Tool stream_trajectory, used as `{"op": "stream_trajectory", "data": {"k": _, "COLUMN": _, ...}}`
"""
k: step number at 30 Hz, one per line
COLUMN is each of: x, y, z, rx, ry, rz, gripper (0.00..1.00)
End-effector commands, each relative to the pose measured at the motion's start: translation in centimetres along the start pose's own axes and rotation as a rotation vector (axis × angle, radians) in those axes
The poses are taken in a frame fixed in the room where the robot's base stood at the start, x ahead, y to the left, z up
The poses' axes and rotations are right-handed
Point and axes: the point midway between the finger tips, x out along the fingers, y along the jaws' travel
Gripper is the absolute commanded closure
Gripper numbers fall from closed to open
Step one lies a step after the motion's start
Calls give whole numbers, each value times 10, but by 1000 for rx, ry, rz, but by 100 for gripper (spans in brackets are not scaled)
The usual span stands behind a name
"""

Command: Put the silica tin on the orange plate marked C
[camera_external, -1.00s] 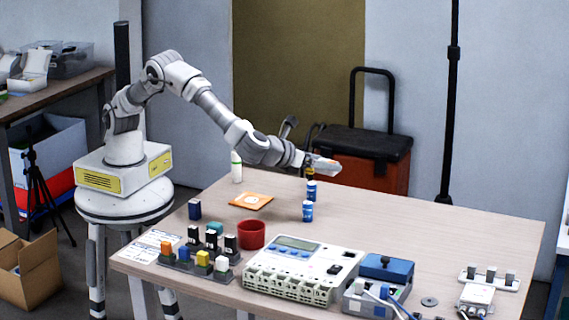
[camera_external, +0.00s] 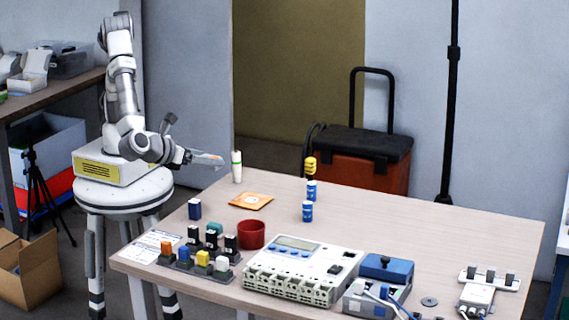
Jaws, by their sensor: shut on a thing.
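The orange plate (camera_external: 238,202) lies flat on the table near its back left; its pale centre mark is too small to read. My gripper (camera_external: 217,160) is beyond the table's back left corner, left of and above the plate. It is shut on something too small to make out. Which thing is the silica tin I cannot tell. Two blue and white tins (camera_external: 308,211) stand right of the plate, one behind the other. A dark blue container (camera_external: 194,209) stands left of the plate. A white and green bottle (camera_external: 237,167) stands behind it, close to my fingertips in the picture.
A yellow object (camera_external: 310,165) stands behind the blue tins. A red cup (camera_external: 251,235), a rack of coloured blocks (camera_external: 200,265) and a white instrument (camera_external: 300,270) fill the front. The table's right middle (camera_external: 420,225) is clear.

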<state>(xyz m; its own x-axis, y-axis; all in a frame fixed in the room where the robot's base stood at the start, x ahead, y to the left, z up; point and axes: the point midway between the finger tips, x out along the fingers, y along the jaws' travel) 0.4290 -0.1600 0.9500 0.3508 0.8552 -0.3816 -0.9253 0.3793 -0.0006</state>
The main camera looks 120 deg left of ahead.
Motion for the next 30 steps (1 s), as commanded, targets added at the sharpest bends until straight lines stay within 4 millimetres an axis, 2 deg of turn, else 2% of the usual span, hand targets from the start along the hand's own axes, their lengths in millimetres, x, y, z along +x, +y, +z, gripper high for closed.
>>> {"op": "stream_trajectory", "data": {"k": 9, "x": 76, "y": -17, "z": -16, "rx": 0, "ry": -2, "rz": 7, "gripper": 73}}
{"op": "stream_trajectory", "data": {"k": 15, "x": 114, "y": -29, "z": -21, "rx": 0, "ry": -2, "rz": 3, "gripper": 73}}
{"op": "stream_trajectory", "data": {"k": 22, "x": 128, "y": -32, "z": -27, "rx": 1, "ry": 0, "rz": 1, "gripper": 73}}
{"op": "stream_trajectory", "data": {"k": 30, "x": 141, "y": -32, "z": -60, "rx": 0, "ry": -1, "rz": 1, "gripper": 73}}
